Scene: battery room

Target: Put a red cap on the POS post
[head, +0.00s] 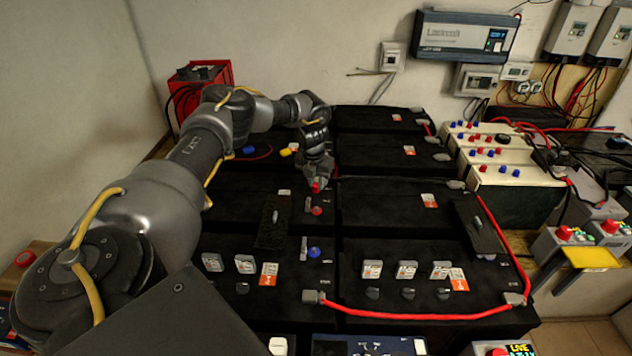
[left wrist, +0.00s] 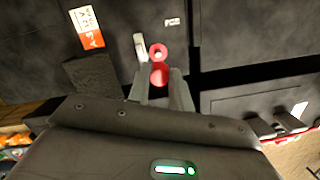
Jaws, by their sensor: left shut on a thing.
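My left gripper (head: 317,184) is shut on a red cap (head: 316,188) above the black batteries at the middle of the head view. In the left wrist view the held red cap (left wrist: 159,75) sits between the two fingertips. Just beyond it is a red ring with a pale centre (left wrist: 158,52), which looks like the POS post. The same red spot (head: 317,211) shows a little below the gripper in the head view. An upright grey metal piece (left wrist: 140,47) stands beside it. The held cap appears apart from the post, but the gap is hard to judge. My right gripper is out of view.
A blue post (head: 314,253) stands nearer on the same battery row. A red cable (head: 410,315) loops around the right front battery. Boxes with red and blue caps (head: 490,140) stand at right. A red-cased unit (head: 200,80) is at back left.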

